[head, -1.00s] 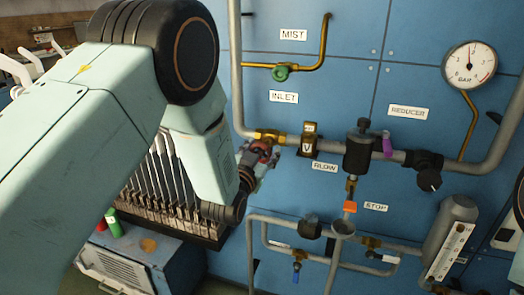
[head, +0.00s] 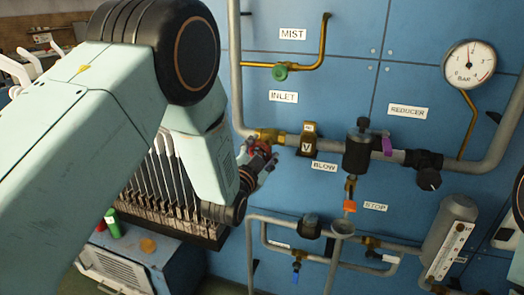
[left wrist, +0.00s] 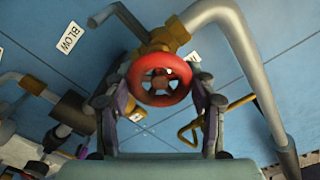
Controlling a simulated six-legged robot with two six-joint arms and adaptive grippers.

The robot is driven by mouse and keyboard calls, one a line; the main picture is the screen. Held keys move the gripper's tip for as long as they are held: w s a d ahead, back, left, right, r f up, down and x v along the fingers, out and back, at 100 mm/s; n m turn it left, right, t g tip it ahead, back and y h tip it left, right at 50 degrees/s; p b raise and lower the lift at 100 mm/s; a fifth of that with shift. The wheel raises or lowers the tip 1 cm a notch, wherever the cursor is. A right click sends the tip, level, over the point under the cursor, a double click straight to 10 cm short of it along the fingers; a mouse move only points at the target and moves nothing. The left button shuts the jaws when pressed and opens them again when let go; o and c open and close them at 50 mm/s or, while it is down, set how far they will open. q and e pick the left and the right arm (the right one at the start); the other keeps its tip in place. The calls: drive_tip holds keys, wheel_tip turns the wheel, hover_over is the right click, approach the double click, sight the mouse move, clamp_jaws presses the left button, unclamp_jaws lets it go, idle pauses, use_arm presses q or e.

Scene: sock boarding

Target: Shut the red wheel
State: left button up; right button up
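The red wheel (left wrist: 160,80) is a small round handwheel with spokes, on a brass valve (left wrist: 160,37) in the pipe, seen face-on in the left wrist view. In the head view the valve sits below the INLET label, and the wheel (head: 262,150) is partly hidden by my gripper. My left gripper (left wrist: 162,92) has one finger on each side of the wheel, close against its rim, and appears shut on it. In the head view my left gripper (head: 256,160) reaches the wheel from the lower left. My right gripper is not in view.
Pipes run across the blue panel (head: 420,60). To the right are a purple lever (head: 387,145), an orange handle (head: 349,206) and a pressure gauge (head: 469,64). A green knob (head: 280,72) sits above the valve. A blue-handled valve (head: 296,270) hangs below.

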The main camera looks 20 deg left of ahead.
use_arm(q)
drive_tip(key=o, duration=0.5)
drive_tip(key=s, duration=1.2)
drive_tip(key=shift+a, duration=0.2)
drive_tip(key=w, duration=1.1)
drive_tip(key=shift+w+d, duration=0.15)
drive_tip(key=shift+w, duration=0.4)
